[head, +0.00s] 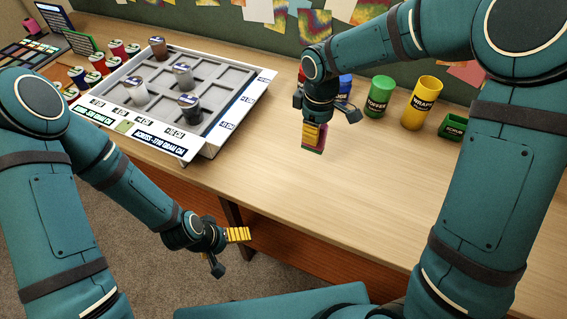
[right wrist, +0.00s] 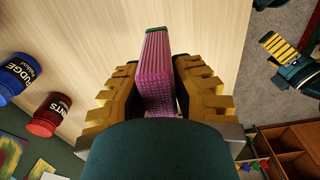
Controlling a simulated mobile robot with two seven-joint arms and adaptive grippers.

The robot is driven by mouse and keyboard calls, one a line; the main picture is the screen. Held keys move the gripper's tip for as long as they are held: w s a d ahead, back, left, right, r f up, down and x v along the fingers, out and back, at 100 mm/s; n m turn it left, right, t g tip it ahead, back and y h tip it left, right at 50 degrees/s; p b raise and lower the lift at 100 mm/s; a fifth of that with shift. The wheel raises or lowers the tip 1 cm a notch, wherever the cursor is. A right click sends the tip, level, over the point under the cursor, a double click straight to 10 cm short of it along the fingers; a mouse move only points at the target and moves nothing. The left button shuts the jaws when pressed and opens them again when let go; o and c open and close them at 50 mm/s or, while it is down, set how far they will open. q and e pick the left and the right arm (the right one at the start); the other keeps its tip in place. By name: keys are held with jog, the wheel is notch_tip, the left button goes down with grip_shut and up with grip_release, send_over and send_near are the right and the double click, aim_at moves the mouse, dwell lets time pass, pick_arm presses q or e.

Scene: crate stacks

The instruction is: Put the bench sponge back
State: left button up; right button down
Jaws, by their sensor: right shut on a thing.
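The bench sponge (right wrist: 156,75), a pink textured block with a green edge, is between the yellow toothed fingers of my right gripper (right wrist: 157,90). The gripper is shut on it. In the head view the sponge (head: 313,148) hangs below my right gripper (head: 314,130) over the bench, seemingly above its surface. A small green open holder (head: 453,126) stands at the right of the bench; its label is hard to read. My left gripper (head: 236,235) is low, in front of the bench edge; its finger gap cannot be made out.
A green cup (head: 379,97) and a yellow cup (head: 421,103) stand between my right gripper and the green holder. Blue (right wrist: 17,77) and red (right wrist: 49,114) jars stand beside them. A grey compartment tray (head: 237,105) with several jars is at left. The front bench is clear.

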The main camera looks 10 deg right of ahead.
jog(key=shift+w+a, duration=0.2)
jog(key=shift+a, duration=0.5)
pick_arm(q)
jog(key=f+b, duration=0.1)
jog(key=w+f+b, duration=0.1)
jog(key=shift+a+f+b, duration=0.35)
jog(key=shift+a, duration=0.05)
pick_arm(e)
notch_tip(320, 180, down, 10)
jog(key=shift+r, duration=0.1)
jog(key=shift+f, duration=0.2)
jog(key=c, duration=1)
grip_release()
pick_arm(q)
jog(key=shift+f, duration=0.1)
pick_arm(e)
jog(key=shift+o, duration=0.2)
jog(key=shift+r, duration=0.1)
jog(key=shift+a+r, duration=0.1)
jog(key=shift+r, duration=0.1)
pick_arm(q)
jog(key=r+p, duration=0.3)
jog(key=shift+s, duration=0.35)
pick_arm(e)
notch_tip(320, 180, up, 12)
jog(key=shift+f, duration=0.1)
